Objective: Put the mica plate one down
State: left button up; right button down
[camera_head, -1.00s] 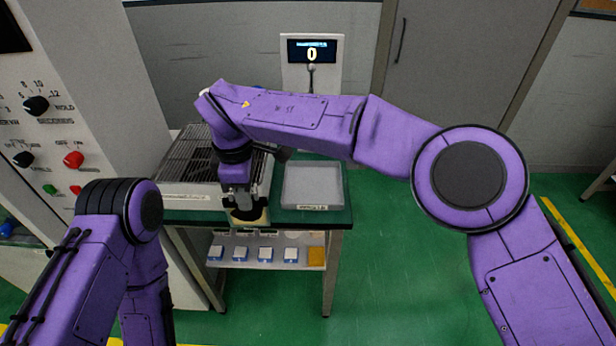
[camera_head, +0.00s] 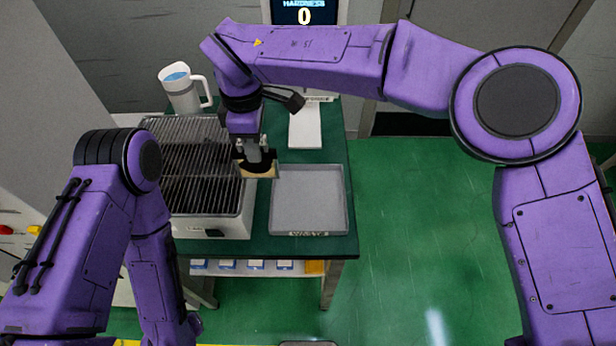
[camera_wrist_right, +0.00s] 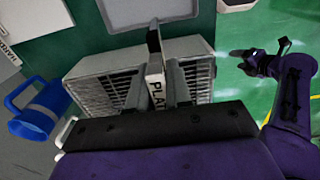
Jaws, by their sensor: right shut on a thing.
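My right gripper (camera_head: 257,165) is shut on a small tan plate with a dark centre, the mica plate (camera_head: 262,174). It holds the plate above the gap between the wire rack (camera_head: 195,165) and the grey tray (camera_head: 309,200). In the right wrist view the plate (camera_wrist_right: 154,38) stands nearly edge-on, with a white label reading "PLA…" (camera_wrist_right: 157,90) below. My left arm hangs at the left, and its gripper is hidden in the head view. A dark gripper end (camera_wrist_right: 262,62) shows in the right wrist view, too small to read its jaws.
The tray's front label seems to read "WASTE". A white jug (camera_head: 183,90) stands behind the rack. Green table top (camera_head: 258,225) is bare between rack and tray.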

jog(key=w+d+f+b, duration=0.1)
jog(key=d+f+b, duration=0.6)
jog(key=d+f, duration=0.3)
notch_tip(320, 180, down, 2)
jog(key=shift+d, duration=0.35)
jog(key=c, duration=1.2)
grip_release()
jog(key=shift+w, duration=0.1)
jog(key=shift+o, duration=0.7)
pick_arm(q)
notch_tip(320, 180, down, 8)
jog(key=s, duration=0.2)
jog(key=shift+f+b, duration=0.25)
jog(key=shift+b, duration=0.1)
pick_arm(e)
notch_tip(320, 180, up, 13)
